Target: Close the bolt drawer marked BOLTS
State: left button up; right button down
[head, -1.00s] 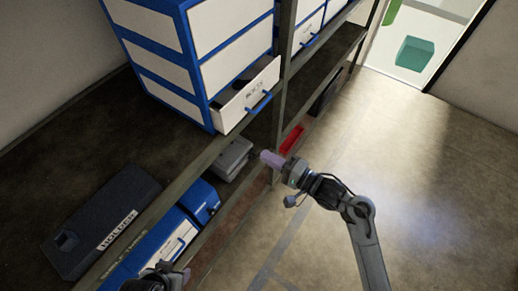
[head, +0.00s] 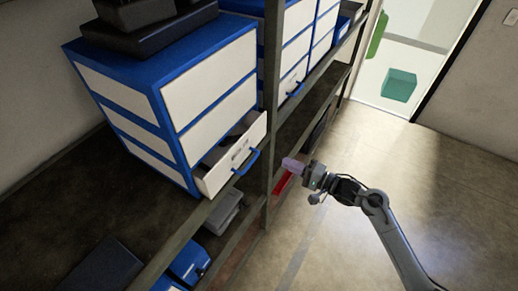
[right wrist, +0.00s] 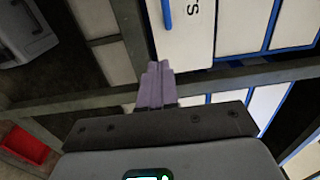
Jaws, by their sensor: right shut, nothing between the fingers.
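The BOLTS drawer (head: 232,155) is the bottom drawer of a blue and white cabinet (head: 185,95) on the shelf. It stands partly pulled out, with a blue handle (head: 247,161) on its white front. Its label is too small to read surely in the head view. In the right wrist view a white drawer front (right wrist: 187,35) with a blue handle shows just beyond the fingers. My right gripper (head: 290,165) is shut and empty, to the right of the drawer and apart from it in the head view. Its purple fingers (right wrist: 155,86) are together. My left gripper is not in view.
A dark shelf post (head: 270,90) stands just right of the drawer. Grey and blue cases (head: 222,212) and a red bin (head: 283,181) sit on the lower shelf. A black case (head: 100,268) lies at front left. Open floor (head: 340,240) lies to the right.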

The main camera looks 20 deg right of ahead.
send_near(254, 147)
jog(key=x, duration=0.4)
jog(key=shift+w+a+r+p, duration=0.15)
jog(key=shift+w+a+p, duration=0.05)
jog(key=shift+w+p, duration=0.2)
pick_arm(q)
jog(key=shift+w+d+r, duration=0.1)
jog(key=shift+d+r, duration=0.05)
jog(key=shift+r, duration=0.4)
pick_arm(e)
jog(key=shift+x, duration=1)
